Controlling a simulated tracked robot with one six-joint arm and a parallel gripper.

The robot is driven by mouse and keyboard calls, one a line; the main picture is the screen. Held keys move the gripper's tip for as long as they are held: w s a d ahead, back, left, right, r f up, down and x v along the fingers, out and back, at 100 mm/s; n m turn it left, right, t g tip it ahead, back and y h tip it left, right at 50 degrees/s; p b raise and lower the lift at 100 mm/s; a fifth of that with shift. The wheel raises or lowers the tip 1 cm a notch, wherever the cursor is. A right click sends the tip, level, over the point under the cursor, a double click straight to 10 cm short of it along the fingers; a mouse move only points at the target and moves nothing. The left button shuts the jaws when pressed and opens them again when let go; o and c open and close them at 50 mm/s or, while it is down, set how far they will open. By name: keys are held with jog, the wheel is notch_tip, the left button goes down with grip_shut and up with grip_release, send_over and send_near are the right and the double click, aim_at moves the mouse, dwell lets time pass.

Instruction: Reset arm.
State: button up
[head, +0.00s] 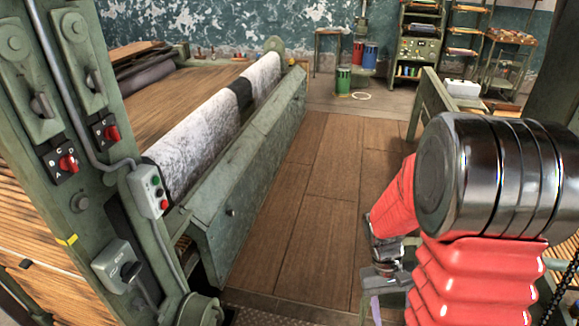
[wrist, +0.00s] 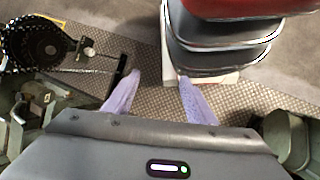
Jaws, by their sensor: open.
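My gripper (wrist: 159,77) is open in the wrist view, with its two pale purple fingers apart and nothing between them. Patterned metal floor plate shows below and between the fingers. In the head view my red-sleeved arm bends on the right side, with its dark wrist hanging low. One purple finger shows near the bottom edge there; the rest of the gripper is hidden or cut off. My arm's red and black parts also fill the upper right of the wrist view.
A green machine post with red knobs and a button box (head: 150,192) stands close on the left. Behind it is a long green trough (head: 250,150). A plank floor (head: 300,190) lies clear between the trough and my arm. A chain and sprocket (wrist: 35,42) are left of my gripper.

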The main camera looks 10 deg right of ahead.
jog(key=a+r+n+t, duration=0.1)
jog(key=a+r+t, duration=0.4)
jog(key=a+r, duration=0.3)
jog(key=a+r+n+t+y, duration=0.1)
jog(key=a+r+t, duration=0.4)
jog(key=r, duration=1.1)
jog(key=a, duration=0.3)
jog(key=shift+s+n+t, duration=0.25)
jog(key=shift+n+t, duration=0.05)
jog(key=shift+t, duration=0.1)
jog(key=shift+c, duration=0.5)
